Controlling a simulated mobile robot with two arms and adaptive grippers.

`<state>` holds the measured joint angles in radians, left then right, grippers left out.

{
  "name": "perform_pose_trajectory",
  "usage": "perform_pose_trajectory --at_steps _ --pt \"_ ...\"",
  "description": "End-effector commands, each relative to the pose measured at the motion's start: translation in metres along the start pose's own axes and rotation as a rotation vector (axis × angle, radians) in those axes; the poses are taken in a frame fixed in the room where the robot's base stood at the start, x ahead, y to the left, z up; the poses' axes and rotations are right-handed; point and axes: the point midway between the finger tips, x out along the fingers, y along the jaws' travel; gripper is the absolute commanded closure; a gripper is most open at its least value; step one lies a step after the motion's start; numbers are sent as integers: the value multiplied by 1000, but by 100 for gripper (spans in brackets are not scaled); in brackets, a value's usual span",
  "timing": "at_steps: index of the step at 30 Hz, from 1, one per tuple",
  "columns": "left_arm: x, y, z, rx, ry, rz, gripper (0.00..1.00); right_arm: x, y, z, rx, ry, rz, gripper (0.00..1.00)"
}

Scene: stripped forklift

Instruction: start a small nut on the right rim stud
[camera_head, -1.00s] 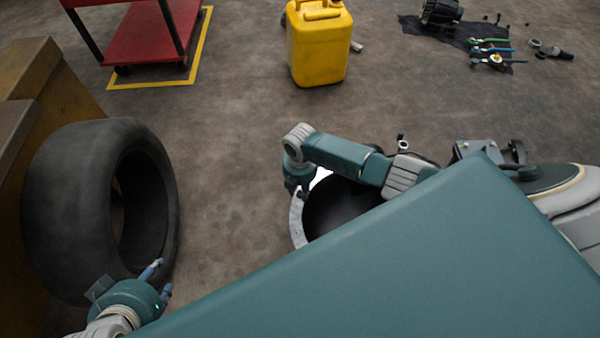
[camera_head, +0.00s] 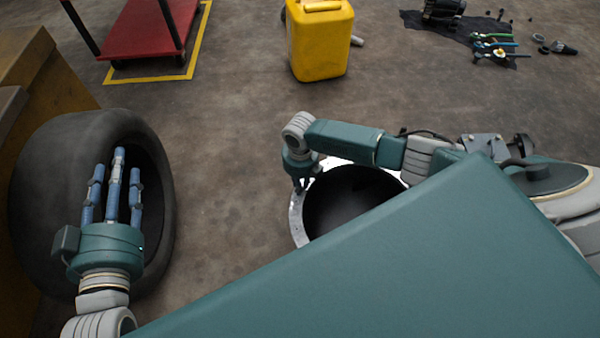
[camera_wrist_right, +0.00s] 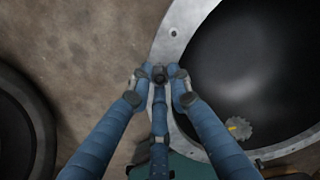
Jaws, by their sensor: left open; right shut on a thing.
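The right rim is a pale metal ring (camera_head: 297,222) around a dark round opening, partly hidden behind a large teal surface. It also fills the right of the right wrist view, where its flange (camera_wrist_right: 176,35) has a small round hole or fastener. My right gripper (camera_head: 302,185) is at the rim's upper left edge. In the right wrist view its three blue fingers (camera_wrist_right: 160,78) are shut on a small dark nut (camera_wrist_right: 159,72), over the flange's inner left part. A stud under the nut is hidden, so I cannot tell whether they touch. My left gripper (camera_head: 117,170) is open and empty.
A big black tire (camera_head: 45,190) stands at the left, behind my left gripper. A yellow canister (camera_head: 320,45), a red cart (camera_head: 150,35) and a dark mat with tools (camera_head: 490,25) are farther back. The floor between tire and rim is clear.

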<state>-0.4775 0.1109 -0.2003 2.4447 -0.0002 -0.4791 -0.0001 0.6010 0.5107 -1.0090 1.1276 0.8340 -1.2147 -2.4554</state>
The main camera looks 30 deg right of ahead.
Motion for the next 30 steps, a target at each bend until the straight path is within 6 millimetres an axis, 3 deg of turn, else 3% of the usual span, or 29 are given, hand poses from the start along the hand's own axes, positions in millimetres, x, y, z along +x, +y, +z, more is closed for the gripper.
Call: perform_pose_trajectory --at_steps 5,12,13,16,25,30 --pt "-21 -9 65 2 -307 -19 59 -3 1 -1 238 1 0 100" --pt "-85 -20 146 -3 -724 -45 59 -3 1 -1 605 -1 -1 100" --pt "-85 -20 149 -3 -727 -44 59 0 0 0 610 -3 -1 79" --pt "-83 -20 149 -3 -717 -44 59 1 0 0 603 -4 -1 60" --pt "-82 -19 148 -3 -715 -43 59 0 0 0 600 -4 -1 60" --pt "-82 -19 148 -3 -714 -43 59 -16 0 2 598 -6 1 60"
